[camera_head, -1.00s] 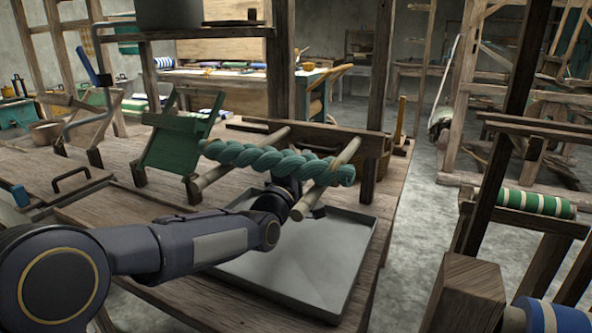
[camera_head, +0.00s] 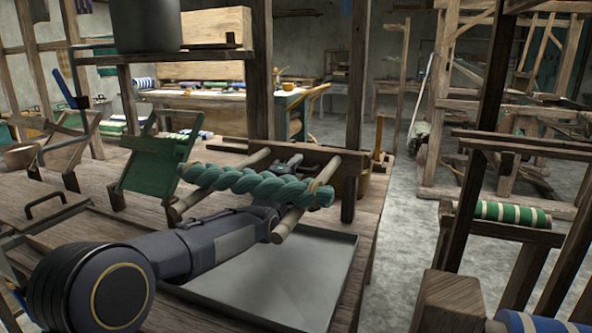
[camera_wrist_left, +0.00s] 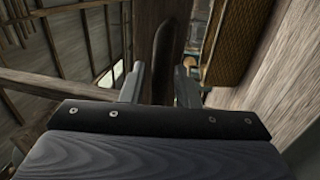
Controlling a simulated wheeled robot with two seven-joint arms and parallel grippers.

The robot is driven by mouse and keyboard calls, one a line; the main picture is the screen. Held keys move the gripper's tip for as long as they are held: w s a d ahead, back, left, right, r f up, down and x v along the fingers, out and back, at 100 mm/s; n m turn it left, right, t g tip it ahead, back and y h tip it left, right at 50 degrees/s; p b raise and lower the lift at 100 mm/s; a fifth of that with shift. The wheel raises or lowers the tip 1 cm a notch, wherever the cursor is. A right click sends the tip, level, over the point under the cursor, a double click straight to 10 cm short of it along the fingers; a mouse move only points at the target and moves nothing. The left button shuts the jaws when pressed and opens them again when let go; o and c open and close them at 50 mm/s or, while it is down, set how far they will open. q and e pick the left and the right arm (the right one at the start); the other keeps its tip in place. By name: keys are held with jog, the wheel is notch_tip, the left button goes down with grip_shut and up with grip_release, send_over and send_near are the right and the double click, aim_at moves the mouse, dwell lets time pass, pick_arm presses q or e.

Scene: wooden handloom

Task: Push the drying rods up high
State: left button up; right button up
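Two pale wooden drying rods, a left one (camera_head: 190,202) and a right one (camera_head: 291,222), jut toward me from a dark wooden board (camera_head: 320,164). A twisted teal skein (camera_head: 250,183) lies across both. My left arm reaches under the skein, between the rods. My left gripper (camera_head: 292,160) is beyond the skein, near the board. In the left wrist view the fingers of my left gripper (camera_wrist_left: 160,72) stand apart, with a dark brown wooden piece (camera_wrist_left: 162,50) showing between them. I cannot tell whether they touch it. My right gripper is not in view.
A grey metal tray (camera_head: 320,262) lies on the table under the rods. A post and shelf with a dark pot (camera_head: 147,25) rise behind. Loom timbers (camera_head: 452,300) stand at right.

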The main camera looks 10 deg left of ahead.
pick_arm(q)
grip_shut()
notch_tip(320, 180, up, 35)
jog(key=p, duration=2.3)
jog(key=shift+r, duration=0.15)
jog(key=shift+o, duration=0.9)
grip_release()
jog(key=shift+s, duration=0.1)
